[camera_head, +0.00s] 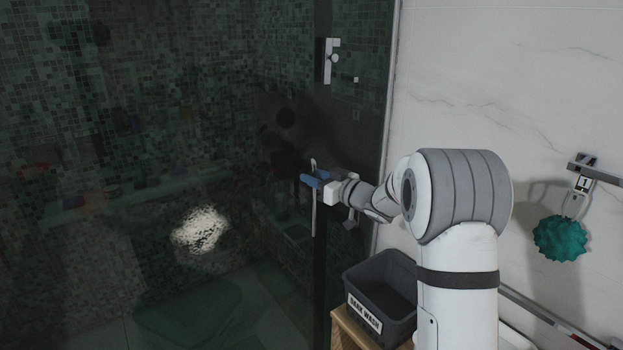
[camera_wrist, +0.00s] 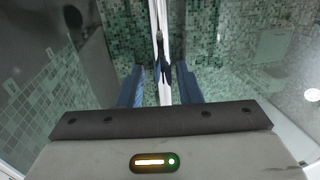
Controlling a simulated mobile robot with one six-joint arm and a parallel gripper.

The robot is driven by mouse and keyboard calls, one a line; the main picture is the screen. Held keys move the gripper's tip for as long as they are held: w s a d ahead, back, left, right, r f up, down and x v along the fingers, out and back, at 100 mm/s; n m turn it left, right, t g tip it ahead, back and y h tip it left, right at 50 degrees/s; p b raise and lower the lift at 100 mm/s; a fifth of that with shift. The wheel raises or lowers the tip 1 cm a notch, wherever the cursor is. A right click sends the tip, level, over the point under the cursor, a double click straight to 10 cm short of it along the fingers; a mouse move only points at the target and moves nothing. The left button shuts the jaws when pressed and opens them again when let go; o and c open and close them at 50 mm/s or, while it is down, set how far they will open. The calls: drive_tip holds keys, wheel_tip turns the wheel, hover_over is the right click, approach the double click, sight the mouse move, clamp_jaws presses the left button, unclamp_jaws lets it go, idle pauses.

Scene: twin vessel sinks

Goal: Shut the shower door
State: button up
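The shower door (camera_head: 200,130) is a large dark glass panel over the left and middle of the head view. A slim vertical metal handle (camera_head: 314,215) stands near its right side, by my gripper (camera_head: 313,181). In the wrist view the blue fingers of my gripper (camera_wrist: 159,75) are spread apart. A bright upright bar or glass edge (camera_wrist: 162,35) runs between them, with gaps on both sides. I cannot tell whether that is the handle or the door edge. My arm hides part of the area right of the handle.
A dark grey bin labelled "SOAK WASH" (camera_head: 375,318) sits on a wooden stand (camera_head: 352,331) below my arm. A teal sponge (camera_head: 560,238) hangs from a wall hook at the right. A metal latch or hinge (camera_head: 328,62) is higher on the glass. The marble wall (camera_head: 480,80) is at the right.

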drive_tip(key=b+v, duration=0.1)
drive_tip(key=v, duration=0.6)
drive_tip(key=shift+s+d+b, duration=0.2)
drive_tip(key=shift+s+b, duration=0.1)
drive_tip(key=s+d+f+m+g+h, duration=0.1)
drive_tip(key=s+d+m+h, duration=0.3)
drive_tip(key=s+h, duration=0.3)
drive_tip(key=s+d+m+g+h, duration=0.1)
drive_tip(key=s+d+m+h, duration=0.3)
drive_tip(key=s+h, duration=0.3)
drive_tip(key=s+a+f+g+y, duration=0.1)
drive_tip(key=s+f+g, duration=0.3)
drive_tip(key=s, duration=0.8)
drive_tip(key=s+a+f+g, duration=0.3)
drive_tip(key=s+f+g, duration=0.1)
drive_tip(key=s, duration=0.8)
drive_tip(key=shift+f+m+y, duration=0.2)
drive_tip(key=shift+m+y, duration=0.1)
drive_tip(key=shift+y, duration=0.1)
drive_tip(key=shift+a, duration=0.1)
